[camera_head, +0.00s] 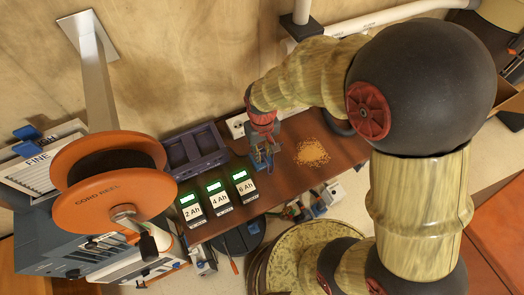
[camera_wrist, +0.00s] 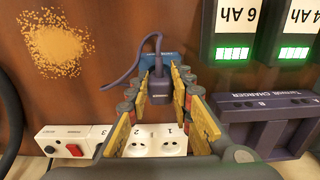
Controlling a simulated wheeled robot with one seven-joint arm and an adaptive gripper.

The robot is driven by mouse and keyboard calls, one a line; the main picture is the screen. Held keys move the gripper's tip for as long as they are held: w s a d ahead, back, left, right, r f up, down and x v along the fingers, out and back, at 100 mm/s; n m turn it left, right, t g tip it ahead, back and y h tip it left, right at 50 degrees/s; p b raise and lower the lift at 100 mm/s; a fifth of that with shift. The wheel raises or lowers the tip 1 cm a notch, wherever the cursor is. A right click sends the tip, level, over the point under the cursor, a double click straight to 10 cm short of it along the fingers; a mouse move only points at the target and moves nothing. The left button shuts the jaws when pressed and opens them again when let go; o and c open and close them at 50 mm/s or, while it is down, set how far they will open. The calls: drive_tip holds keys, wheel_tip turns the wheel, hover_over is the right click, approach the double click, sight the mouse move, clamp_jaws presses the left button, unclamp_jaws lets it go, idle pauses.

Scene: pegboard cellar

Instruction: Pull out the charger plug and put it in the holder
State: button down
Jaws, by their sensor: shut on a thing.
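The dark purple charger plug (camera_wrist: 160,90) is between the fingers of my gripper (camera_wrist: 159,84) in the wrist view, with its cord looping off to the left. My gripper is shut on it. The plug is clear of the sockets of the white power strip (camera_wrist: 112,142). A blue piece, likely the holder (camera_wrist: 147,62), shows just behind the plug; I cannot tell whether the plug touches it or sits in it. In the head view my gripper (camera_head: 263,143) points down over the brown bench, and the plug is hard to make out there.
The purple charger (camera_head: 195,150) stands left of my gripper in the head view. Three battery packs with lit green displays, including the 6 Ah pack (camera_head: 244,185), stand along the front edge. Sawdust (camera_head: 312,152) lies to the right. An orange cord reel (camera_head: 108,185) rises at left.

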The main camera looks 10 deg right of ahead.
sight(262, 152)
drive_tip(key=shift+f+b, duration=0.5)
drive_tip(key=shift+f, duration=0.65)
idle(1.8)
drive_tip(key=shift+r, duration=0.1)
idle(0.5)
drive_tip(key=c, duration=1.6)
unclamp_jaws()
drive_tip(key=shift+c, duration=0.2)
drive_tip(key=o, duration=0.5)
drive_tip(key=shift+c, duration=0.2)
drive_tip(key=shift+o, duration=0.8)
drive_tip(key=shift+r+p, duration=0.1)
drive_tip(key=shift+p, duration=0.2)
drive_tip(key=shift+r+p, duration=2.65)
drive_tip(key=shift+r, duration=0.8)
